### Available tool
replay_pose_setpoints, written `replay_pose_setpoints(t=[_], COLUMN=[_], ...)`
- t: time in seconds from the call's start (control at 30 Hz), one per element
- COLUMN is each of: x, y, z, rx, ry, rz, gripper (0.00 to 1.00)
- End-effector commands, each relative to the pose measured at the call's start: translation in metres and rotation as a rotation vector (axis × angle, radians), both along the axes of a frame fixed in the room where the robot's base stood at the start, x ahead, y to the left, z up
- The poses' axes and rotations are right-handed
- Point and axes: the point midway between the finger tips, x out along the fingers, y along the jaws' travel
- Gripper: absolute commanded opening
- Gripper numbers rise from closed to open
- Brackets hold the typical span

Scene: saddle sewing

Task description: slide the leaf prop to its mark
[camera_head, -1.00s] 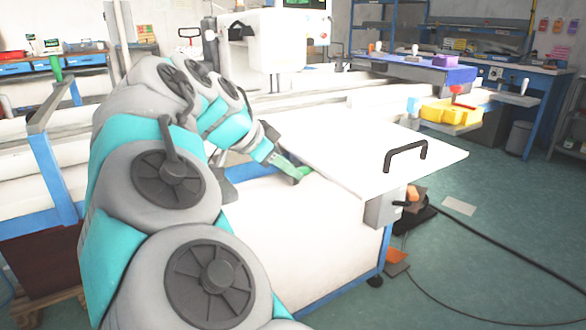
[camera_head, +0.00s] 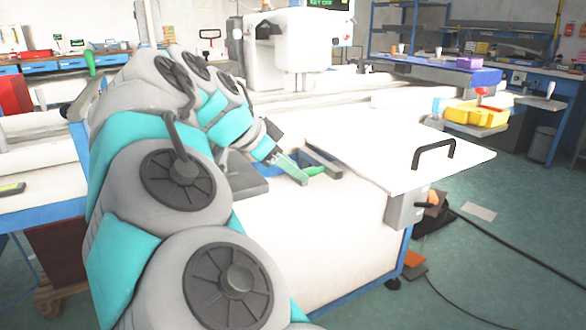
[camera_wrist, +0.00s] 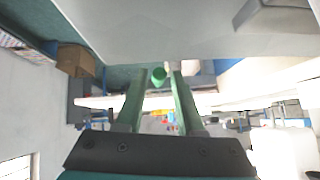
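My gripper (camera_head: 297,171) is at the left edge of the white leaf (camera_head: 400,158), which carries a black handle (camera_head: 433,152). Its two green fingers are apart in the wrist view (camera_wrist: 158,95). A green round-ended piece, likely the leaf prop (camera_wrist: 158,77), shows between and beyond the fingertips, with gaps on both sides. In the head view a bright green piece (camera_head: 315,171) lies just right of the fingertips, by an opening in the white bench top. Whether it touches a finger cannot be told there. No mark can be made out.
The white bench (camera_head: 300,235) surrounds the opening on the near side. A white machine head (camera_head: 290,50) stands behind. A yellow tray (camera_head: 476,113) sits to the right. Cables and orange pedals (camera_head: 413,262) lie on the floor at right.

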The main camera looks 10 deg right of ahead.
Motion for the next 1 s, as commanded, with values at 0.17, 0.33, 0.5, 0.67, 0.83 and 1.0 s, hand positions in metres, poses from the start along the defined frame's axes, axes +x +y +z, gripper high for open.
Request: replay_pose_setpoints(t=[0.17,0.33,0.5,0.67,0.83,1.0], x=[-0.005,-0.012,-0.019,-0.022,-0.025,-0.025], y=[0.012,0.028,0.04,0.048,0.049,0.05], z=[0.012,0.029,0.042,0.05,0.052,0.053], rx=[0.0,0.002,0.0,0.0,0.001,0.0], ry=[0.0,0.0,0.001,-0.002,0.0,0.0], rz=[0.001,0.004,0.004,0.006,0.002,0.001], gripper=[0.37,0.37,0.37,0.37,0.37,0.37])
